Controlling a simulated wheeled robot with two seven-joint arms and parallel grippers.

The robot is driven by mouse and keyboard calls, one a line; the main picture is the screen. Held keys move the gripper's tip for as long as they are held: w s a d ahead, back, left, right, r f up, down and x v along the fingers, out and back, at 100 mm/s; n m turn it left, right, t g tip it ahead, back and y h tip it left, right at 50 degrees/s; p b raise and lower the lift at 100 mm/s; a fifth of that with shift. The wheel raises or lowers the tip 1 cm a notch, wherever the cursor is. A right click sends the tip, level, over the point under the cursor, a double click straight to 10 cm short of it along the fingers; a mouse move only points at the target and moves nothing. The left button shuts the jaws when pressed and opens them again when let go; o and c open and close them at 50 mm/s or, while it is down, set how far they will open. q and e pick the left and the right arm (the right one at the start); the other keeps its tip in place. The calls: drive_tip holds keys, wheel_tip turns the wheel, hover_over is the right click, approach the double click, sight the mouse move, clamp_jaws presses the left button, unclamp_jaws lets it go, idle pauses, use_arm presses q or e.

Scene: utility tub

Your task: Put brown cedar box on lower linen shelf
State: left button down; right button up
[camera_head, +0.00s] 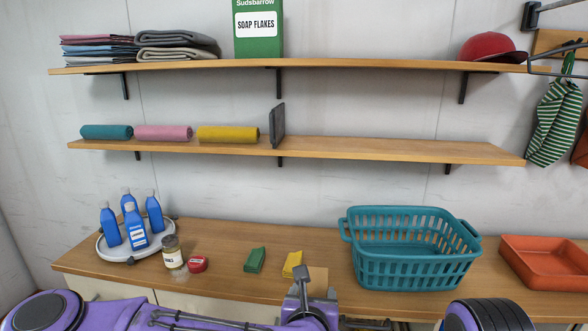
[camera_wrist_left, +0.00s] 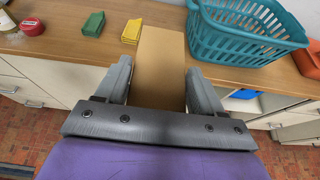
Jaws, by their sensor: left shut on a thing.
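The brown cedar box (camera_wrist_left: 160,68) is a plain tan block between the two fingers of my left gripper (camera_wrist_left: 163,88), which is shut on it. In the head view a small part of the box (camera_head: 318,278) shows behind my left gripper (camera_head: 303,285), low in the picture at the counter's front edge; the rest is hidden. The lower linen shelf (camera_head: 400,149) runs along the wall well above. Rolled teal (camera_head: 106,132), pink (camera_head: 163,133) and yellow (camera_head: 228,134) towels lie on its left half. My right gripper is not in view.
A dark upright divider (camera_head: 277,125) stands beside the yellow roll; the shelf right of it is bare. The upper shelf (camera_head: 350,65) hangs above.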

use_arm(q)
drive_tip(key=a+f+y+b, duration=0.1)
drive_tip(key=a+f, duration=0.2)
drive_tip(key=a, duration=0.8)
drive_tip(key=s+a+f+n+b, duration=0.1)
drive_tip(key=a+f, duration=0.2)
drive_tip(key=a, duration=0.9)
drive_tip(key=shift+s+a+f+n+y, duration=0.2)
drive_tip(key=shift+s+f+n+y, duration=0.1)
drive_tip(key=shift+y, duration=0.1)
drive_tip(key=shift+f, duration=0.1)
